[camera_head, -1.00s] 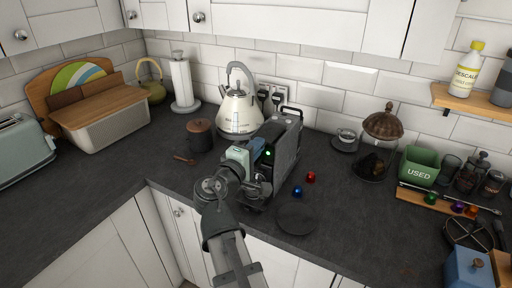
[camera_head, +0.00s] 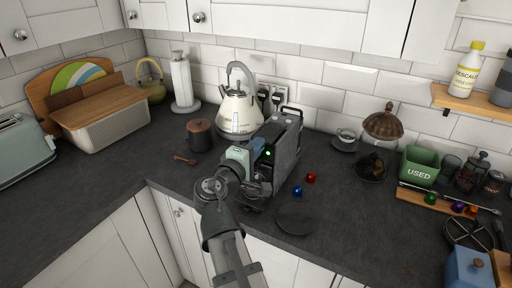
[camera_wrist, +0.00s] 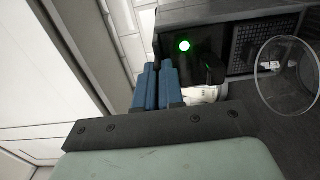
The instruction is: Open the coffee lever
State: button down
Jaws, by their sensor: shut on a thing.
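The dark coffee machine (camera_head: 284,150) stands on the worktop in the middle of the head view, its green light lit. The light also shows in the wrist view (camera_wrist: 184,45). My gripper (camera_head: 266,157) is at the machine's front left side. In the wrist view its blue fingers (camera_wrist: 158,88) are nearly together beside the machine's dark front. They are shut on what appears to be the coffee lever. The gripped part is hidden between the fingers.
A cream kettle (camera_head: 238,112) stands close behind the machine and a lidded brown pot (camera_head: 199,134) to its left. A red capsule (camera_head: 311,177), a blue capsule (camera_head: 297,191) and a dark round plate (camera_head: 296,219) lie to the right. The worktop at the left front is clear.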

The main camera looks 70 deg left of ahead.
aim_at(265, 136)
jog(key=shift+r, duration=0.1)
dwell(0.3)
jog(key=shift+w+a+r+g+h, duration=0.1)
jog(key=shift+r+g+h, duration=0.25)
jog(key=shift+r, duration=0.3)
jog(key=shift+a+r+g+h, duration=0.1)
jog(key=shift+r+g+h, duration=0.25)
jog(key=shift+r, duration=0.3)
jog(key=w+a+r+g+h, duration=0.6)
jog(key=w+a+r, duration=0.3)
jog(key=r, duration=0.1)
jog(key=shift+w+a+r, duration=0.2)
jog(key=shift+w+r, duration=0.1)
jog(key=shift+r, duration=0.1)
